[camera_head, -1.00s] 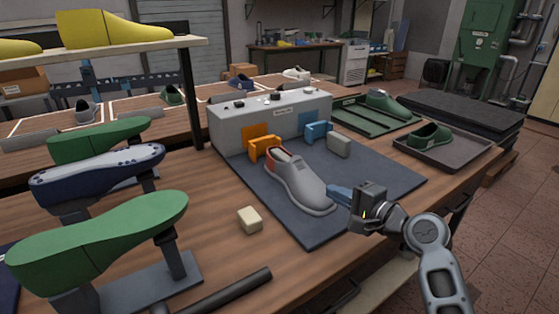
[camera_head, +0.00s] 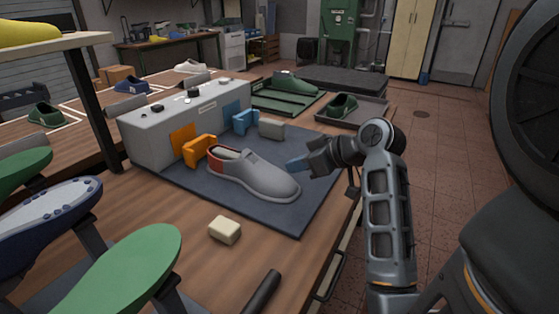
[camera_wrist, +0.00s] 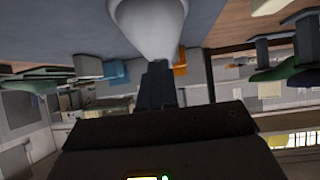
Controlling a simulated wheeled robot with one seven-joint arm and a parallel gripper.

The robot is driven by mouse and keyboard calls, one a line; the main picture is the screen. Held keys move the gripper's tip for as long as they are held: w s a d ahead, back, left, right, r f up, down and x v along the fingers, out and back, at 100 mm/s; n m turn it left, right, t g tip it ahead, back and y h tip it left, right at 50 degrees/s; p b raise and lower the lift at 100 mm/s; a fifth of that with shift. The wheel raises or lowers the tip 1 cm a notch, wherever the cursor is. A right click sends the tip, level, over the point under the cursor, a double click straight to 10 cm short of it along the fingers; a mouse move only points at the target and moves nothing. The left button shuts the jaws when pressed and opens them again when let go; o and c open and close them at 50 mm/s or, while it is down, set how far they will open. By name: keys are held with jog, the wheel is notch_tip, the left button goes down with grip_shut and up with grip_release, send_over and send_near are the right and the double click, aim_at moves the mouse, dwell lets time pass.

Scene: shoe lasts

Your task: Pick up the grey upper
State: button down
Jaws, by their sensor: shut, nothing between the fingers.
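The grey upper (camera_head: 262,176), a slip-on shoe shape with a red heel, lies sole down on the dark mat (camera_head: 300,213). Its heel is beside the orange clamp pads (camera_head: 198,149) of the grey machine box. My gripper (camera_head: 296,164) is shut and empty, with its blue-grey fingers just to the right of the upper's toe end. Whether they touch it is not clear. In the wrist view, which appears upside down, the upper (camera_wrist: 152,27) fills the top middle, just ahead of my closed fingers (camera_wrist: 157,75).
Blue pads (camera_head: 245,121) and a grey block (camera_head: 271,129) stand behind the upper. A cream block (camera_head: 225,230) and a dark bar (camera_head: 262,292) lie nearer. Green shoes sit in a green tray (camera_head: 262,99) and a dark tray (camera_head: 372,114). Green and blue lasts are at left.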

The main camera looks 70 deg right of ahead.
aim_at(255, 162)
jog(key=w+d, duration=0.1)
jog(key=w, duration=0.2)
jog(key=w+d+p, duration=0.1)
jog(key=w, duration=0.2)
jog(key=w+d+p, duration=0.1)
jog(key=w, duration=0.3)
jog(key=shift+d+f, duration=0.1)
jog(key=shift+f, duration=0.8)
jog(key=shift+s+f, duration=0.1)
jog(key=shift+f, duration=0.05)
jog(key=shift+s+a+f, duration=0.1)
jog(key=shift+s+a, duration=0.25)
jog(key=shift+s, duration=0.45)
jog(key=shift+r+p, duration=0.7)
jog(key=shift+r, duration=0.15)
jog(key=shift+w, duration=0.2)
